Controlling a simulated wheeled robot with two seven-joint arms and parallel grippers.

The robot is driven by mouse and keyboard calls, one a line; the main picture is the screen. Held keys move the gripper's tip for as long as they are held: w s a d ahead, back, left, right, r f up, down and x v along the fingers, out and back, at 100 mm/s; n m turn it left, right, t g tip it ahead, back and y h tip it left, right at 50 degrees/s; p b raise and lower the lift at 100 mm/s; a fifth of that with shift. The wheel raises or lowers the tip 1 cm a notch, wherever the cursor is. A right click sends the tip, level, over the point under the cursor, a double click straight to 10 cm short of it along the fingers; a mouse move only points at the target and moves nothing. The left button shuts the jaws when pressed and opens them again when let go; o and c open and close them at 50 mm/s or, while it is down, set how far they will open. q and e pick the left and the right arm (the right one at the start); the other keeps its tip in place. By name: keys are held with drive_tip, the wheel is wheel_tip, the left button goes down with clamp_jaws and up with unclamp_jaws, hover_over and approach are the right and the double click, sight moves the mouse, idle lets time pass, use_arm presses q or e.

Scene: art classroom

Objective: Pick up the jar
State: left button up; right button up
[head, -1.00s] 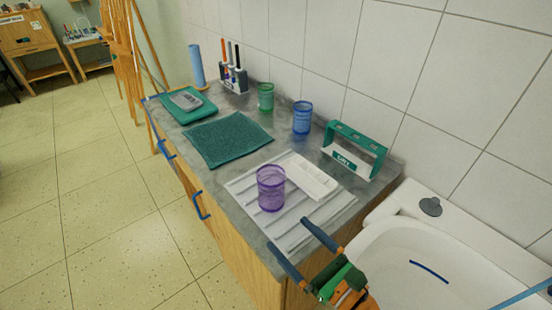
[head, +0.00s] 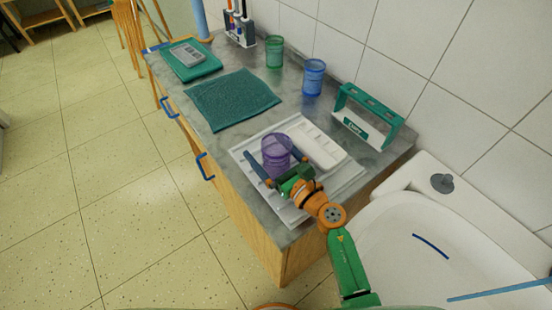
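A translucent purple jar (head: 277,150) stands upright on the white ribbed drying mat (head: 292,214) on the counter. My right gripper (head: 271,153) reaches in from the bottom of the picture and is open, with one finger on each side of the purple jar. I cannot tell whether the fingers touch it. A blue jar (head: 314,78) and a green jar (head: 274,52) stand farther back along the tiled wall, clear of the gripper. My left gripper is not in view.
A white tray (head: 322,146) lies right beside the purple jar, and a green-and-white rack (head: 367,116) stands behind it. A teal towel (head: 232,98) lies to the left. A white basin (head: 420,262) is at the right, below the counter's end.

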drive_tip(key=shift+d, duration=0.1)
drive_tip(key=c, duration=1.4)
